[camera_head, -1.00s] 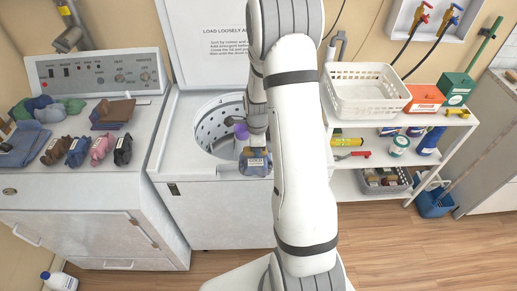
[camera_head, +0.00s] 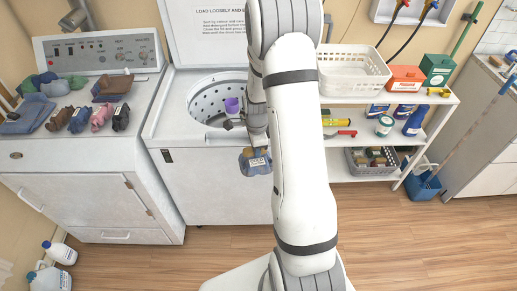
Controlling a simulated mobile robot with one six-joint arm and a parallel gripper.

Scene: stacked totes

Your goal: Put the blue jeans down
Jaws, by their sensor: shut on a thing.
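My gripper (camera_head: 257,147) points down and is shut on a small blue bundle with a pale label, which I take to be the blue jeans (camera_head: 252,164). A purple piece (camera_head: 232,105) shows in the drum. My fingers are small and partly hidden by my arm.
A machine (camera_head: 75,165) at left bears several labelled bundles, folded blue cloth (camera_head: 27,114) and other clothes. A shelf unit (camera_head: 440,120) at right holds a white basket (camera_head: 350,75), boxes and bottles. Bottles (camera_head: 58,253) stand on the floor at left. The front floor is clear.

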